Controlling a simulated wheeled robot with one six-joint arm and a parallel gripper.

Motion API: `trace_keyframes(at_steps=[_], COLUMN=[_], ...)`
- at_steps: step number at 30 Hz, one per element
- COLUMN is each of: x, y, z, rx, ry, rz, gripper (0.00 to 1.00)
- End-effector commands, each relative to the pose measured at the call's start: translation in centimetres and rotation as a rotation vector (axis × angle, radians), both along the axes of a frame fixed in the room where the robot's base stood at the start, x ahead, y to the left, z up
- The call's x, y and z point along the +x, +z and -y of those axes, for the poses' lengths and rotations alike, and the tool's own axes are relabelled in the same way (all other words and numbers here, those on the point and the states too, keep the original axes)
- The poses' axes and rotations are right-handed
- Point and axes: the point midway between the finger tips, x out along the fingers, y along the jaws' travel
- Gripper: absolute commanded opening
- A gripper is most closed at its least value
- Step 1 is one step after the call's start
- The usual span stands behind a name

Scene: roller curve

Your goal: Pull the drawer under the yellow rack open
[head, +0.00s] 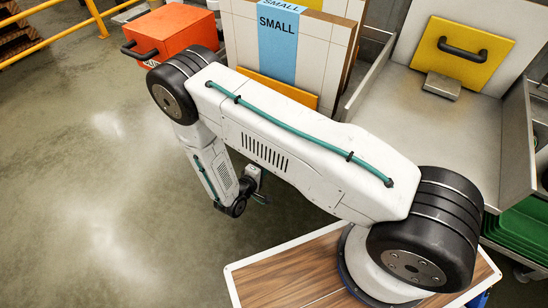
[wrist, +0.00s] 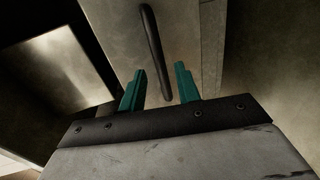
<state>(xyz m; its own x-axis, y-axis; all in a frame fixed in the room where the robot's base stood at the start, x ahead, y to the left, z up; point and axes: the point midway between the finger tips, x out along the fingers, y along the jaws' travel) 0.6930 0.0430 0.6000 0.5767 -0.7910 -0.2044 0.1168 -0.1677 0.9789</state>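In the wrist view a pale grey-beige panel, seemingly a drawer front (wrist: 112,22), carries a long dark bar handle (wrist: 152,50). My gripper (wrist: 159,68) is open, with its two teal fingers either side of the handle's lower part in the picture. The fingers do not press on the bar; how deep it sits between them I cannot tell. In the head view my wrist end hangs low at the middle left, and the drawer front is hidden behind my arm. A yellow-orange part (head: 285,90) shows below the SMALL panel; I cannot tell whether it is the yellow rack.
An orange box (head: 172,32) with a black handle stands at the upper left. A white panel with a blue SMALL label (head: 278,40) stands behind my arm. A metal tray (head: 420,120) and a yellow plate with a handle (head: 462,52) are at the right. The left floor is clear.

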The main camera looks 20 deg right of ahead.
Motion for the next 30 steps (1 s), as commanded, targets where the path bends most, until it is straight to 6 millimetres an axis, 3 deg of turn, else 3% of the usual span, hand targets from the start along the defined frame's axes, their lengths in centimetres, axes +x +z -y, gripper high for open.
trace_keyframes(at_steps=[9,20,24,30], x=[2.6,3.0,3.0,2.9], y=[-0.9,-1.0,-1.0,-1.0], z=[3.6,4.1,4.1,4.1], rx=[-0.001,-0.001,-0.001,-0.001], ry=[-0.003,-0.001,-0.001,-0.002], rz=[-0.001,-0.002,-0.002,-0.002], gripper=[0.33,0.33,0.0,0.0])
